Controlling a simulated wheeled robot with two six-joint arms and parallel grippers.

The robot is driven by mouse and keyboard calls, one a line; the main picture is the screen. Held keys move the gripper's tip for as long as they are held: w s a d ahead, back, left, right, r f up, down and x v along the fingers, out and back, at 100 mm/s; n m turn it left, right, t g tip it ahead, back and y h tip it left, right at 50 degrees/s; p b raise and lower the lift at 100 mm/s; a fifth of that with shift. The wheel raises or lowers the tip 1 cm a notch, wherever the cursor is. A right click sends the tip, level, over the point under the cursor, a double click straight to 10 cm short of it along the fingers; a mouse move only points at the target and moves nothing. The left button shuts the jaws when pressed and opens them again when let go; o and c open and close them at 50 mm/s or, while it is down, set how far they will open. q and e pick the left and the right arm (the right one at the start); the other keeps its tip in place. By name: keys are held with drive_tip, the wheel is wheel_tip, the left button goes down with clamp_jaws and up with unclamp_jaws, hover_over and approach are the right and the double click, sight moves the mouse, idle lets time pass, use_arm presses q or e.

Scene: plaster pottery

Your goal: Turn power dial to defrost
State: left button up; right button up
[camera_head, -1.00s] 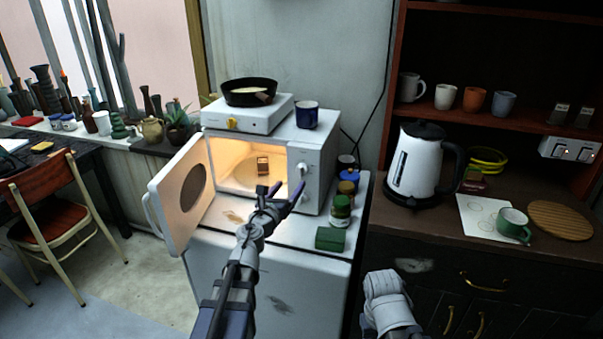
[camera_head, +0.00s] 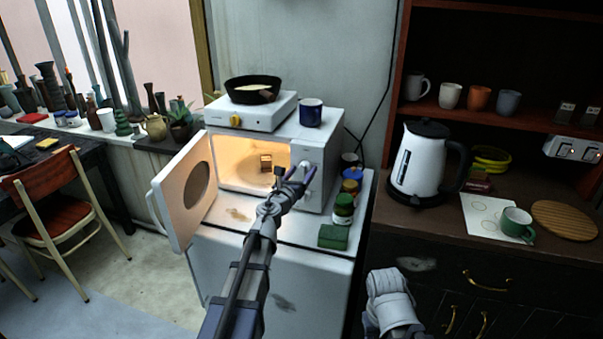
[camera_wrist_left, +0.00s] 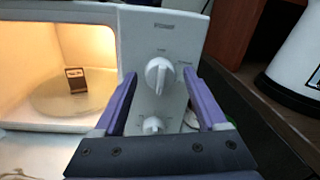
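The white microwave (camera_head: 317,150) stands with its door (camera_head: 182,190) swung open to the left and its inside lit. In the left wrist view its panel (camera_wrist_left: 165,45) carries a white upper dial (camera_wrist_left: 158,75), under a label that seems to read POWER, and a lower dial (camera_wrist_left: 152,126). My left gripper (camera_head: 295,174) is open in front of the panel. Its purple fingers lie to either side of the upper dial in the wrist view; I see no contact. The smaller markings are too blurred to read. My right gripper is out of view; only part of that arm shows.
A small brown block (camera_head: 266,163) sits inside the microwave. A hotplate (camera_head: 250,112) with a pan and a blue mug (camera_head: 311,112) stand on top. Jars (camera_head: 344,208) and a green box (camera_head: 333,236) are close on the right. A kettle (camera_head: 420,165) stands further right.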

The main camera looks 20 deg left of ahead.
use_arm(q)
clamp_jaws()
idle(0.4)
drive_tip(key=n+b, duration=0.1)
drive_tip(key=n, duration=0.5)
drive_tip(key=shift+f, duration=0.1)
drive_tip(key=n, duration=0.6)
drive_tip(key=shift+n+t+y+b, duration=0.3)
drive_tip(key=n, duration=0.5)
drive_tip(key=shift+f+n+y, duration=0.1)
drive_tip(key=shift+n+y, duration=0.2)
drive_tip(key=shift+n, duration=0.1)
drive_tip(key=n, duration=0.6)
drive_tip(key=shift+d+y, duration=0.1)
drive_tip(key=shift+y, duration=0.2)
drive_tip(key=shift+n, duration=0.3)
